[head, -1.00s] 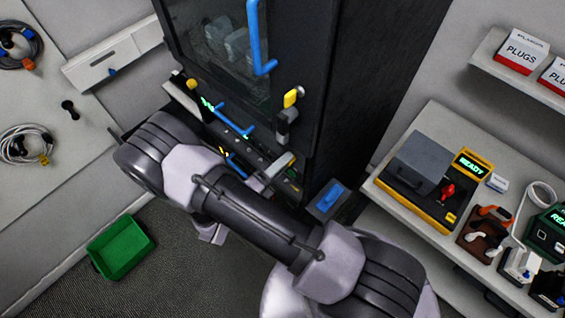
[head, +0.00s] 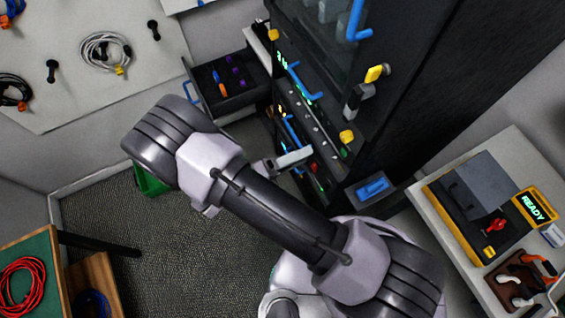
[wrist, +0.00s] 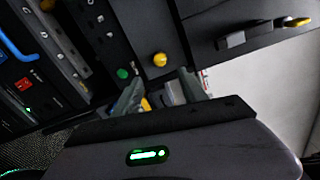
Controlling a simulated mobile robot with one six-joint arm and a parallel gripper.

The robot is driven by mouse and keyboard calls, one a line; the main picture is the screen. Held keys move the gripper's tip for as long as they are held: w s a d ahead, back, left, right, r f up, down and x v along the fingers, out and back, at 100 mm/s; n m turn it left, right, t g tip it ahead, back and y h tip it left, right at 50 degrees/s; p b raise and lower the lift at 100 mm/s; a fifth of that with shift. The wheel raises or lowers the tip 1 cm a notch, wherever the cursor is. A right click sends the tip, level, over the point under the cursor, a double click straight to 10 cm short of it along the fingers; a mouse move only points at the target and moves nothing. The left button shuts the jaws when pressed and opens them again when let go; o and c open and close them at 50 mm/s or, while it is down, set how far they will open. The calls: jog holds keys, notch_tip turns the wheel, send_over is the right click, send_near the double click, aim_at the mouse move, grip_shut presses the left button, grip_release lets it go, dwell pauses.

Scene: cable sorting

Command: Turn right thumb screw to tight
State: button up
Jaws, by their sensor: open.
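The right thumb screw is a yellow knob (head: 347,136) at the right end of a dark panel on the cabinet front. A yellow knob also shows near the middle of the wrist view (wrist: 160,59), which appears to be the same screw. Another yellow knob (head: 272,35) sits at the panel's far left end. My gripper (wrist: 160,92) is open, its two grey fingers apart, pointing toward the cabinet just below the knob in the wrist picture. No contact with the knob shows.
An open drawer (head: 232,92) with coloured items stands left of the cabinet. A yellow-topped latch (head: 374,75) and blue handles (head: 305,82) stick out from the cabinet. A blue item (head: 373,188) sits low at its right corner. A bench (head: 428,205) with devices is at right.

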jog(key=v, duration=0.5)
